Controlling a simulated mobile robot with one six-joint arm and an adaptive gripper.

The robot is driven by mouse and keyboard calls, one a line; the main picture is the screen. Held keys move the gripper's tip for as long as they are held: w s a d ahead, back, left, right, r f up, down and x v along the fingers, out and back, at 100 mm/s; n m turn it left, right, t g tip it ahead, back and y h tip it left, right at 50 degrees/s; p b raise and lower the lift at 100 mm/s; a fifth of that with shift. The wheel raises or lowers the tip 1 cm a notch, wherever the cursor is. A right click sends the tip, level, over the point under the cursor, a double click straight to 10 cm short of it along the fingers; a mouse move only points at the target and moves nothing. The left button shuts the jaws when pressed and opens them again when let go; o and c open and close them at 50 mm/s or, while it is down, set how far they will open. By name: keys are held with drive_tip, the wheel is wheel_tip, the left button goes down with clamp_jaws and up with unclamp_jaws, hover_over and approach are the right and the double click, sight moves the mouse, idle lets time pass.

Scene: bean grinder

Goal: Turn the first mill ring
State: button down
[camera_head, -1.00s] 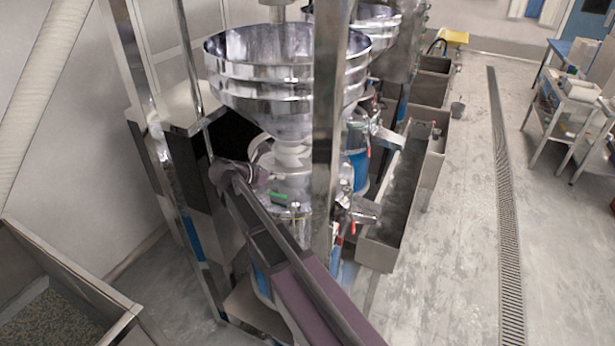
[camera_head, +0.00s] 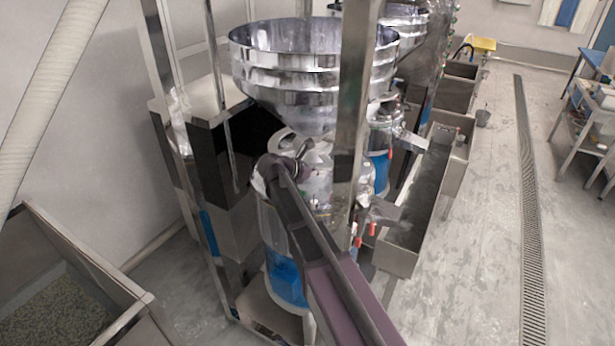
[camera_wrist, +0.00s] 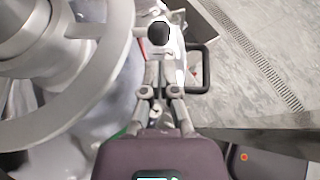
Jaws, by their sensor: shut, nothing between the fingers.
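The first mill stands at centre in the head view, with a wide shiny hopper (camera_head: 285,75) above and a blue-and-white body (camera_head: 287,280) below. In the wrist view a large pale grey ring (camera_wrist: 122,75) curves down the left side around the mill's neck. A black knob (camera_wrist: 159,33) on a pale stem sits to the right of the ring. My gripper (camera_wrist: 158,68) is shut and empty, its fingertips just short of the knob in the picture. I cannot tell whether they touch it. In the head view my arm hides much of the ring area.
A steel post (camera_head: 352,120) stands in front of the mill. A steel trough (camera_head: 418,200) lies to its right, and more mills stand behind. A bin of beans (camera_head: 60,310) is at lower left. The floor to the right (camera_head: 480,260) is clear around a drain grate.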

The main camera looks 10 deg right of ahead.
drive_tip(key=b+x, duration=0.1)
drive_tip(key=x, duration=0.4)
drive_tip(key=shift+b, duration=0.35)
drive_tip(key=shift+d, duration=0.1)
drive_tip(key=shift+w+d, duration=0.1)
drive_tip(key=shift+d, duration=0.55)
drive_tip(key=shift+w+d, duration=0.15)
drive_tip(key=shift+d, duration=0.55)
drive_tip(key=shift+r, duration=0.1)
drive_tip(key=s+p+v, duration=0.1)
drive_tip(key=p+v, duration=0.5)
drive_tip(key=v, duration=0.8)
drive_tip(key=shift+s+d, duration=0.2)
drive_tip(key=shift+d, duration=0.1)
